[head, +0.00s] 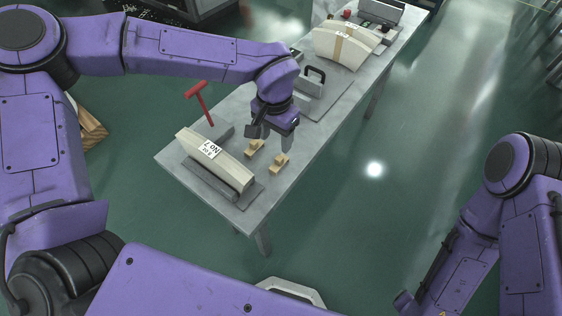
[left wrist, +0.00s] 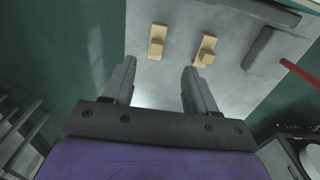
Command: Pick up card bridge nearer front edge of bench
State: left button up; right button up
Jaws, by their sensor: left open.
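Two small tan wooden card bridges lie on the grey bench (head: 180,160). The one nearer the bench's long right-hand edge (head: 278,162) also shows at the left in the left wrist view (left wrist: 157,41). The other (head: 254,148) lies farther in and shows to its right in the left wrist view (left wrist: 205,51). My left gripper (head: 272,134) is open and empty, pointing down over the bench. Its two fingers (left wrist: 158,88) are apart, and both bridges show beyond the fingertips, touching neither. My right arm is at the right, but its gripper does not show.
A cream curved block (head: 208,154) with a "No 7" label lies on a dark base beside the bridges. A red-handled tool (head: 199,102) stands behind it. A black-handled plate (head: 316,80) and more cream blocks (head: 345,42) lie farther along. Green floor is open to the right.

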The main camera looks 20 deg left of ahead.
aim_at(279, 158)
pick_arm(q)
jog(key=f, duration=0.6)
jog(key=f+p, duration=0.1)
jog(key=f, duration=0.2)
jog(key=shift+w+d+f, duration=0.15)
jog(key=shift+d+f, duration=0.1)
jog(key=shift+d, duration=0.1)
jog(key=shift+w+f, duration=0.1)
jog(key=shift+f, duration=0.1)
grip_shut()
